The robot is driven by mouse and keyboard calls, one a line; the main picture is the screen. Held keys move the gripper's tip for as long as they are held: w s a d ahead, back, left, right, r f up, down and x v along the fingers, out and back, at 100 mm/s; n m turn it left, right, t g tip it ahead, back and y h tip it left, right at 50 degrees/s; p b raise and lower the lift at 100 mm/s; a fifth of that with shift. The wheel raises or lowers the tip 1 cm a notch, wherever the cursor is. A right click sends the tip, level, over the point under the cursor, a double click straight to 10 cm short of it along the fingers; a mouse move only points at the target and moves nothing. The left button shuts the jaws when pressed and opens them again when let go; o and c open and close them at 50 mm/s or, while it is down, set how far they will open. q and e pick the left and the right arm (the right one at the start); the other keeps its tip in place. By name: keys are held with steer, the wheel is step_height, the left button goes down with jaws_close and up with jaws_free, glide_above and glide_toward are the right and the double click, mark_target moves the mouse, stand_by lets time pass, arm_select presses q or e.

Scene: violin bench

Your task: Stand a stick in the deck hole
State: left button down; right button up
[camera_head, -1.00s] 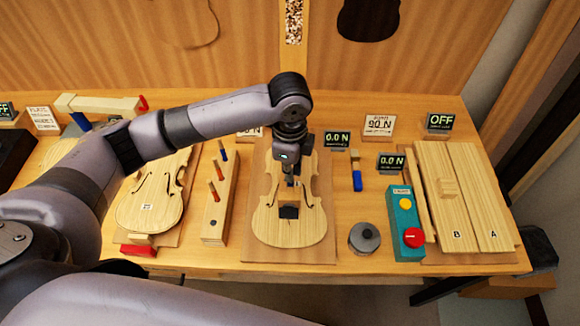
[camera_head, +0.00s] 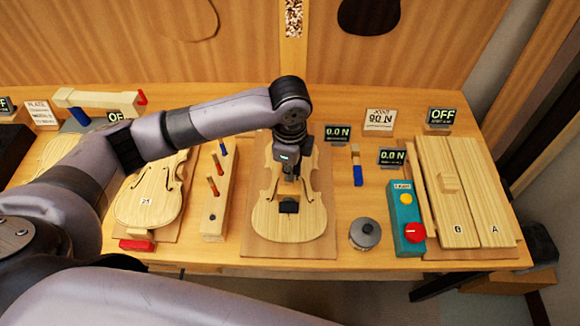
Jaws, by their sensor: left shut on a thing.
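A pale violin body (camera_head: 283,227) lies on a board in the middle of the bench, with f-holes and a dark patch (camera_head: 289,206) on its lower half. My left gripper (camera_head: 290,176) points down over the upper middle of this violin. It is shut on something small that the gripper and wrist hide. The deck hole cannot be made out under the gripper. A wooden rack (camera_head: 218,206) to the left holds upright sticks, two with red-brown bodies (camera_head: 212,186) and one with a blue top (camera_head: 222,150). My right gripper is not in view.
A second violin plate (camera_head: 150,200) lies left of the rack. To the right are a grey round knob-topped weight (camera_head: 365,234), a blue-tipped tool (camera_head: 357,174), a teal control box (camera_head: 406,222) and joined boards (camera_head: 456,195). Small displays stand behind.

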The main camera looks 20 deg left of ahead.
arm_select(q)
steer(key=shift+f, duration=0.5)
steer(key=c, duration=1.6)
jaws_free()
steer(key=shift+s, duration=0.1)
steer(key=shift+r, duration=0.1)
step_height(320, 180, up, 12)
